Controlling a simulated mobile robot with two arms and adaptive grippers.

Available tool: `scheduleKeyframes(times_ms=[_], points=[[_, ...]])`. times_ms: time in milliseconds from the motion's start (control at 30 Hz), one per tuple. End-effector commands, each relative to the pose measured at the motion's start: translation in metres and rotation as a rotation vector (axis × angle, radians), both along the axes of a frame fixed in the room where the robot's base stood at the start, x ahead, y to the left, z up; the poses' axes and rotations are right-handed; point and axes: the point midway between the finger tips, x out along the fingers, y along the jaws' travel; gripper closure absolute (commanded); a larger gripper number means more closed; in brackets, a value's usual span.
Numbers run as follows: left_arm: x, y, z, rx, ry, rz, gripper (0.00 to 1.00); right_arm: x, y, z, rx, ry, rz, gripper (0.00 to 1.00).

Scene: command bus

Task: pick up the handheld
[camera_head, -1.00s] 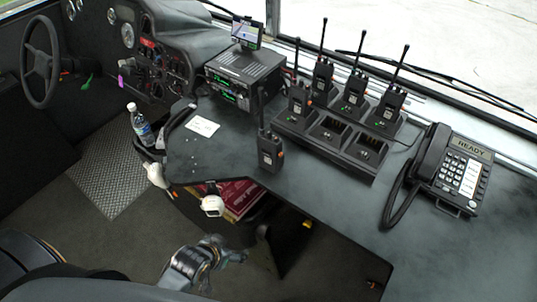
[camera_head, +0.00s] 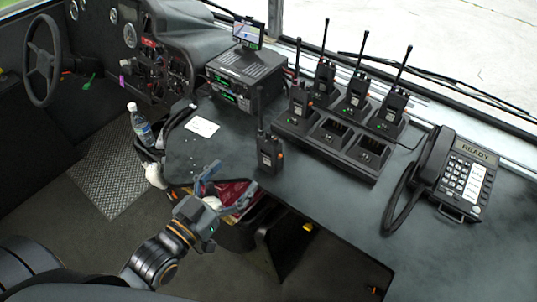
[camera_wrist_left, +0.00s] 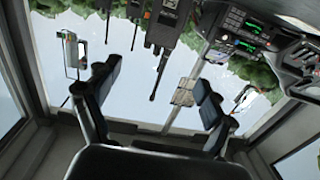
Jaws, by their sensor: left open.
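A black handheld radio (camera_head: 270,154) with a tall antenna stands upright by itself near the front edge of the dark desk (camera_head: 225,150). My left gripper (camera_head: 236,177) is open and empty, in front of and to the left of this radio, apart from it. In the left wrist view, upside down, the open fingers (camera_wrist_left: 152,98) frame the windscreen. A large dark radio (camera_wrist_left: 166,28) hangs at the top there, antenna down; it looks like the lone handheld. My right gripper is not in view.
A charger (camera_head: 320,140) holding several similar radios stands behind and to the right. A desk phone (camera_head: 462,180) is at the right.

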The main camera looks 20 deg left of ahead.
Motion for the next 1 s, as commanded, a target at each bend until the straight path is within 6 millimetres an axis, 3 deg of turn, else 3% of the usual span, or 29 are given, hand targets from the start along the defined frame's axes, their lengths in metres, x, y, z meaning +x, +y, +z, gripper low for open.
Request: scheduleKeyframes(times_ms=[133,500,733,1000], points=[[0.013,-0.003,0.005,-0.005,-0.017,0.0,0.17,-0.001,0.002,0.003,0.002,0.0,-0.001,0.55],[0.073,-0.022,0.004,-0.005,-0.014,0.0,0.17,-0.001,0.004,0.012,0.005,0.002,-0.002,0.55],[0.087,-0.027,0.004,-0.005,-0.011,-0.001,0.17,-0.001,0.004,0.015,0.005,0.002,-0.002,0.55],[0.124,-0.038,0.003,-0.005,-0.011,-0.001,0.17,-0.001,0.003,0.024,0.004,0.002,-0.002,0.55]])
